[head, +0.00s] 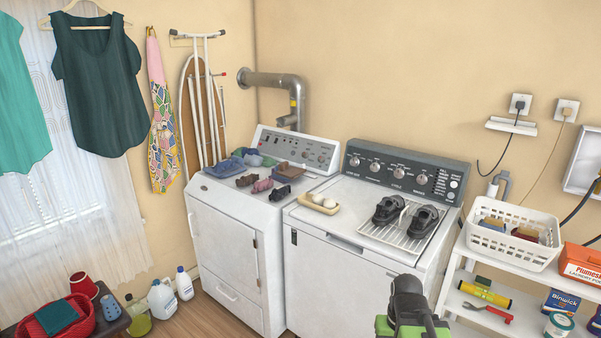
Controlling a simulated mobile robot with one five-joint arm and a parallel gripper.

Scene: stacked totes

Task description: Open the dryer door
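The white dryer (270,215) stands in the corner at the left of the two machines, with a metal vent pipe behind it. Its front door (226,248) looks closed, flush with the front panel. A handle (193,225) shows at the door's left edge, and a small dark fitting shows near its right edge. My black and green arm (408,305) rises at the bottom edge, in front of the right machine and well right of the dryer door. My gripper's fingers cannot be made out.
The washer (345,265) stands close at the dryer's right, with dark shoes on a rack on top. Several folded cloths and slippers lie on the dryer. Bottles (162,299) and a low table (105,325) with a red basket stand at left. A white shelf (480,265) stands at right.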

